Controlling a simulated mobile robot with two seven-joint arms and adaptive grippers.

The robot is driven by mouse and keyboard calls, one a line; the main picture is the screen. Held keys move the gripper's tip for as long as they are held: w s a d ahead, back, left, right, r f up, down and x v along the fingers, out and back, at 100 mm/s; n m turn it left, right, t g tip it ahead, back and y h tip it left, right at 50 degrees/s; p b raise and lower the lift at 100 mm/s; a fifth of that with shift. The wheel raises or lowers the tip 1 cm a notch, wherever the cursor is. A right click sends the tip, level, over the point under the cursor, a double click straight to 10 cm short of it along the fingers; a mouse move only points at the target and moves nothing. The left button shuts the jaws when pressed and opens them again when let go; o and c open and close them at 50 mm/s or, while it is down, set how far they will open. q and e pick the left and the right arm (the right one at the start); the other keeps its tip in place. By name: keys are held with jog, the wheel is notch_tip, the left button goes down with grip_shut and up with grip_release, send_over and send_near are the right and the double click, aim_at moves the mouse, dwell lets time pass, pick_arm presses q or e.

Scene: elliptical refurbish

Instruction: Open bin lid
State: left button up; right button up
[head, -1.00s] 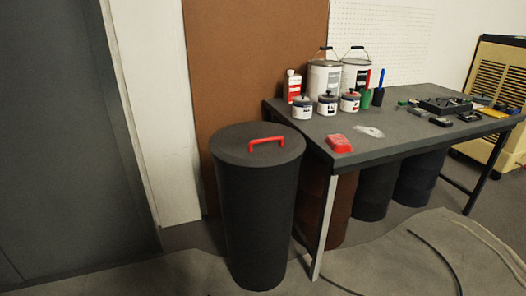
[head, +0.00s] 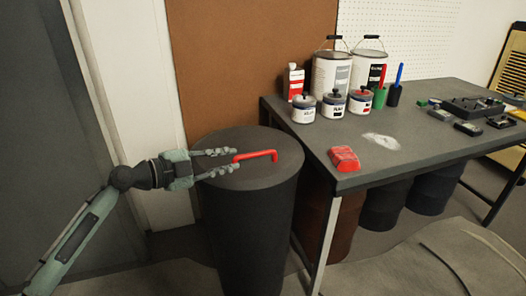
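The tall dark grey bin (head: 250,235) stands on the floor left of the table. Its round flat lid (head: 247,142) is on top and shut. A red handle (head: 256,155) stands up from the lid. My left gripper (head: 233,161) reaches in from the left over the lid, with its two fingers apart. The fingertips are at the left end of the handle; I cannot tell whether they touch it. My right gripper is not in view.
A dark table (head: 370,150) stands close to the bin's right. It holds paint cans (head: 332,75), small jars, a red block (head: 344,159) and dark tools. A brown board (head: 250,60) is behind the bin. Dark drums (head: 385,205) stand under the table.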

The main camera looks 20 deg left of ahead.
aim_at(247, 155)
pick_arm(q)
jog(key=shift+w+d, duration=0.2)
jog(key=shift+w, duration=0.1)
jog(key=p+x, duration=0.1)
jog(key=x, duration=0.5)
jog(key=shift+p, duration=0.35)
jog(key=shift+w+d+f, duration=0.25)
jog(key=shift+w+d, duration=0.15)
jog(key=shift+w, duration=0.1)
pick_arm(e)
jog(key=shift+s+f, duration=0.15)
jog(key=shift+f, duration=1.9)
pick_arm(q)
grip_shut()
